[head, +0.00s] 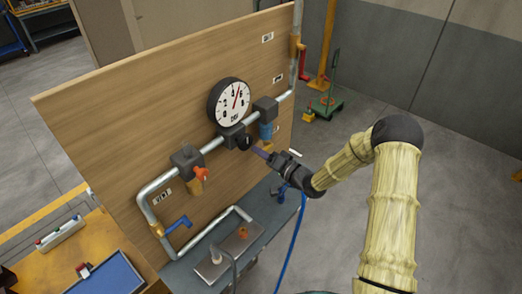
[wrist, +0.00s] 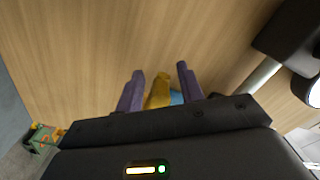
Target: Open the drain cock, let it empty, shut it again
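A blue bowl (head: 265,130) hangs under a dark block on the pipe, right of the round gauge (head: 229,101). A small yellow piece (head: 267,147), which looks like the drain cock, sits under the bowl. My gripper (head: 259,152) is at that piece, its dark body coming in from the right.
A wooden panel (head: 120,105) carries the pipework. An orange-handled valve (head: 201,174) and a blue lever (head: 178,225) are at the left. A grey bench (head: 200,275) with a tray (head: 232,252) lies below. A blue hose (head: 291,245) hangs under my gripper.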

